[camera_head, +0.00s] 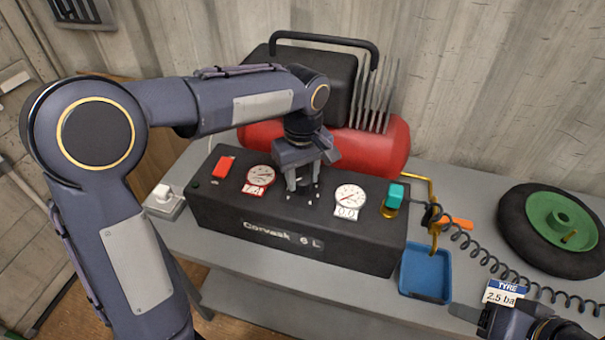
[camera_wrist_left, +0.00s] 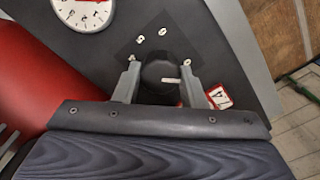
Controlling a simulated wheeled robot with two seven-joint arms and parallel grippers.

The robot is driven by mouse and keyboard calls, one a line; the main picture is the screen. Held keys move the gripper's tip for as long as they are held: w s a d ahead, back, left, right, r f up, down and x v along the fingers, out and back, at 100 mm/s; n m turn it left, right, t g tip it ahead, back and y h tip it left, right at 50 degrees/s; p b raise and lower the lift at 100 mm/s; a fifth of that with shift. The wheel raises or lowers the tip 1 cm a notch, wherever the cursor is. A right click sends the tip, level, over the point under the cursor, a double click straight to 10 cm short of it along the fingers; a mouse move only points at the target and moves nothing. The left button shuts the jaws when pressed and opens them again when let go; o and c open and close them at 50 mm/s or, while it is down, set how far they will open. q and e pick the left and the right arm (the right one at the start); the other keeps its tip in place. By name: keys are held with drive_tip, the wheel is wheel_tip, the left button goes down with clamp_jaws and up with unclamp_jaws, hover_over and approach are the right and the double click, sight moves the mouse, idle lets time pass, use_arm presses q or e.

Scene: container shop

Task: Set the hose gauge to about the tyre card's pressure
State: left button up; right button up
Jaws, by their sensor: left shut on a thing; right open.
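My left gripper (camera_head: 303,190) reaches down onto the compressor box (camera_head: 300,248) between two gauges. In the left wrist view its fingers (camera_wrist_left: 160,85) are shut on a round black knob (camera_wrist_left: 160,72) with a pale pointer mark. The left gauge (camera_head: 260,176) has a red-edged number plate, its digits too small to read surely. The right gauge (camera_head: 350,196) has a plate reading 0.0. The tyre card (camera_head: 503,294) reads 2.5 ba, its end cut off. My right gripper (camera_head: 472,315) is partly in view beside the card, open. The black coiled hose (camera_head: 485,255) runs across the bench.
A red switch (camera_head: 225,166) and a teal-topped brass part (camera_head: 394,195) flank the gauges. A red tank (camera_head: 375,145) stands behind. A blue tray (camera_head: 426,272), an orange handle (camera_head: 458,222) and a green-hubbed wheel (camera_head: 553,228) lie to the right.

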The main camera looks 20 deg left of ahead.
use_arm(q)
drive_tip(key=shift+m, duration=0.3)
drive_tip(key=m+p, duration=0.1)
drive_tip(key=m, duration=0.3)
drive_tip(key=shift+r+p, duration=0.1)
drive_tip(key=shift+p, duration=0.3)
drive_tip(key=m+p, duration=0.1)
drive_tip(key=m, duration=0.5)
drive_tip(key=shift+m+p, duration=0.3)
drive_tip(key=shift+m, duration=0.1)
drive_tip(key=m+p, duration=0.1)
drive_tip(key=m, duration=0.4)
drive_tip(key=m+p, duration=0.1)
drive_tip(key=m, duration=0.4)
drive_tip(key=shift+w+m, duration=0.1)
drive_tip(key=shift+m, duration=0.3)
drive_tip(key=o, duration=1)
